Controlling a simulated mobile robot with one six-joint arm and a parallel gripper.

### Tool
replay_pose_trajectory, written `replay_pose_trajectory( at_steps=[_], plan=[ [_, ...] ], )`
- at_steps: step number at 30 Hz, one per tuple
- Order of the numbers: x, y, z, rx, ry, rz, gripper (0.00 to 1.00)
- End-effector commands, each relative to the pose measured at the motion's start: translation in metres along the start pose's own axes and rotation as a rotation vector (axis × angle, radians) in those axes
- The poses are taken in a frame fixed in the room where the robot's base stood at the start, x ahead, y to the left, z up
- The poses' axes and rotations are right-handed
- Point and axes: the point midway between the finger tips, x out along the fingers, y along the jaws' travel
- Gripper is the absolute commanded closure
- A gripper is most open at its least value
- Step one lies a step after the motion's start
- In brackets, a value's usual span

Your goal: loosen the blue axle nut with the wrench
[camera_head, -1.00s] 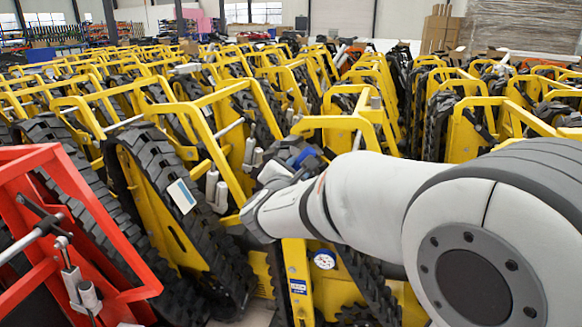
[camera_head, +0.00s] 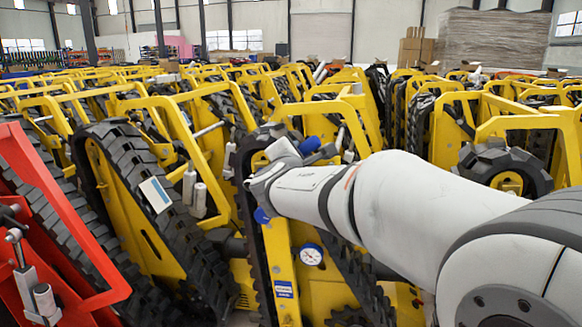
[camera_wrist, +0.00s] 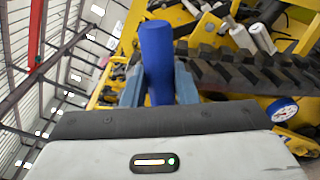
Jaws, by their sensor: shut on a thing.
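My gripper (camera_wrist: 158,78) is shut on a smooth blue cylinder (camera_wrist: 157,45), which looks like the wrench's handle. The handle stands up between the two blue-grey fingers in the wrist view. The wrench's far end cannot be made out. In the head view my gripper (camera_head: 262,178) is at the upper part of a yellow tracked carrier (camera_head: 281,258), and its fingers are mostly hidden. A small blue part (camera_head: 261,215) shows just below it; I cannot tell whether this is the axle nut or part of the wrench.
Yellow carriers with black tracks (camera_head: 150,200) stand closely packed all around. A red carrier (camera_head: 75,215) is at the left. Little free room shows between carriers.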

Motion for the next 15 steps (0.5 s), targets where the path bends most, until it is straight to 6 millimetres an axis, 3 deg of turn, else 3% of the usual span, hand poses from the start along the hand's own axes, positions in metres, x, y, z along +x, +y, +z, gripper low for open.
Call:
replay_pose_trajectory(
  at_steps=[1, 15],
  plan=[
    [0.000, -0.009, -0.003, 0.024, -0.004, 0.004, 1.00],
    [0.000, -0.044, -0.006, 0.289, 0.003, 0.021, 1.00]
  ],
)
